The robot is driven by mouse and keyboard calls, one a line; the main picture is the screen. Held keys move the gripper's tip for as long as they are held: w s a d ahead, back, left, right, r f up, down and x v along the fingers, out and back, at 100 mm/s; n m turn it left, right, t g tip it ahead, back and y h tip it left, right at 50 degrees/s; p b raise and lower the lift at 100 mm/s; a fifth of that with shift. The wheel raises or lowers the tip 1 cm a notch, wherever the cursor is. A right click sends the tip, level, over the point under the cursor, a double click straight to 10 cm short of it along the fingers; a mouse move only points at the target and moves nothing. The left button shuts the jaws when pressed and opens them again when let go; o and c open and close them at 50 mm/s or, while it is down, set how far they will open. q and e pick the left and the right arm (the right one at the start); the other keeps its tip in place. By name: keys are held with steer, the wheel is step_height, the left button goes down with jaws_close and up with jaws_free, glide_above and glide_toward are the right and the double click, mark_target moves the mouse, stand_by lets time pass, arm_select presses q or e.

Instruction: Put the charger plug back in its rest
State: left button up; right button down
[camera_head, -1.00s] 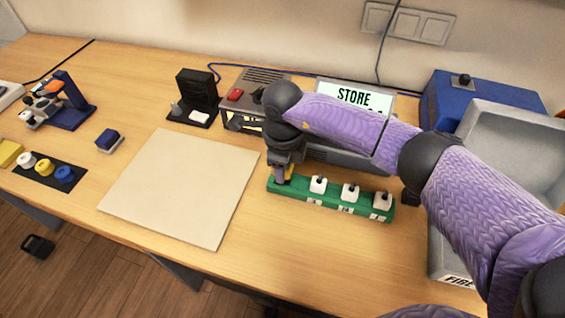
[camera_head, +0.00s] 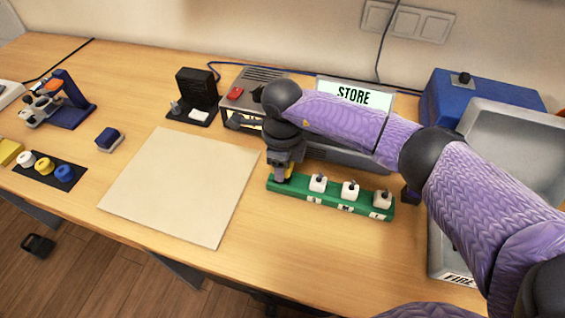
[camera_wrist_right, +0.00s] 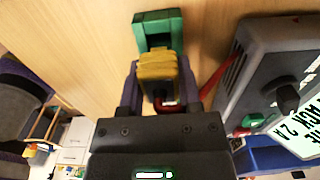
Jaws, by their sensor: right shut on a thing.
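My right gripper (camera_head: 284,172) points down at the left end of a green block (camera_head: 330,198) with several positions, some holding white pieces with dark tops. In the right wrist view my right gripper (camera_wrist_right: 158,88) is shut on a yellow plug (camera_wrist_right: 157,68), which I take for the charger plug. A red cable shows at its near end. The green block's end (camera_wrist_right: 158,22) is directly beyond the plug. I cannot tell whether the plug is seated in the block or just above it; the gripper hides most of it. My left gripper is not in view.
A grey device with a "STORE" screen (camera_head: 353,95) stands close behind the green block. A grey tray (camera_head: 515,125) and blue box (camera_head: 470,92) are at the right. A pale square mat (camera_head: 182,187) lies left of the block. The table in front is clear.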

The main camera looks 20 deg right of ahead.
steer(key=shift+f, duration=0.1)
stand_by(0.3)
steer(key=shift+f+b, duration=0.35)
steer(key=shift+b, duration=0.05)
steer(key=shift+f+b, duration=0.45)
steer(key=shift+f, duration=0.2)
steer(key=shift+c, duration=1.1)
jaws_free()
step_height(320, 180, up, 10)
steer(key=shift+p, duration=0.95)
steer(key=shift+f, duration=0.1)
